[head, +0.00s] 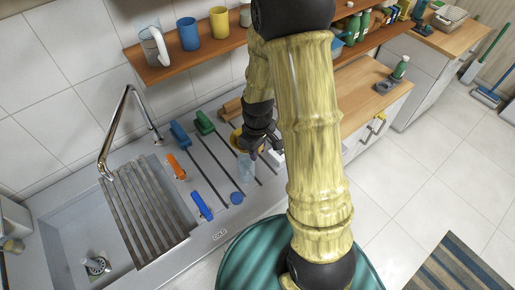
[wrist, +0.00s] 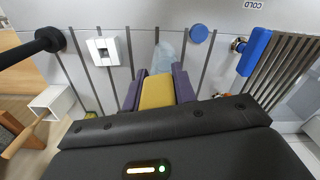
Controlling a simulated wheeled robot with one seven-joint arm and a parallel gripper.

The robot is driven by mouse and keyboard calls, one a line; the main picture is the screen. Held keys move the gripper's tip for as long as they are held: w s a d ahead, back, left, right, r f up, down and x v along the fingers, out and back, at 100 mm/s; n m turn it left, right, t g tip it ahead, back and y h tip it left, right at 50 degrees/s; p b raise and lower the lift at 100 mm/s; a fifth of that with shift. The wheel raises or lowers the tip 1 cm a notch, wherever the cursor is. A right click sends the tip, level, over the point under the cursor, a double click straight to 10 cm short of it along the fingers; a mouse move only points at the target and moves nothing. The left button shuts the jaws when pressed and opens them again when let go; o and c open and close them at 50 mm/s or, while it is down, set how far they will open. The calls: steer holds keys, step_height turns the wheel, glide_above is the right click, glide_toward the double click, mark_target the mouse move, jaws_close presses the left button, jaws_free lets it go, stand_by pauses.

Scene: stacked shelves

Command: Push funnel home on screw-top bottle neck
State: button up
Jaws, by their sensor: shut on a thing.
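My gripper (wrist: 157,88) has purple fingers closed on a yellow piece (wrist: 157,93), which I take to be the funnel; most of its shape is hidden. In the head view my gripper (head: 257,150) is over the ribbed drainboard, at the top of a pale translucent bottle (head: 245,167). The bottle stands upright there, and it shows just beyond the fingertips in the wrist view (wrist: 168,52). I cannot tell whether the yellow piece touches the bottle neck. A round blue disc (head: 236,198), perhaps the screw cap, lies in front of the bottle.
A blue-handled tool (head: 202,206), an orange one (head: 176,167), and blue (head: 181,134) and green (head: 204,123) brushes lie left of the bottle. A white block (wrist: 103,48) is close beside it. The sink (head: 70,235) and tap (head: 125,115) are further left. A mug shelf (head: 165,72) hangs behind.

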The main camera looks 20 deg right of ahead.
steer(key=shift+f, duration=0.1)
steer(key=o, duration=1.1)
steer(key=shift+c, duration=0.2)
step_height(320, 180, up, 18)
steer(key=b, duration=0.3)
steer(key=shift+f, duration=0.25)
steer(key=s+f+m+t+b, duration=0.2)
steer(key=s+f+m, duration=0.5)
steer(key=f, duration=0.4)
steer(key=shift+s+f+t+b, duration=0.3)
steer(key=shift+s+b, duration=0.35)
steer(key=shift+b, duration=0.1)
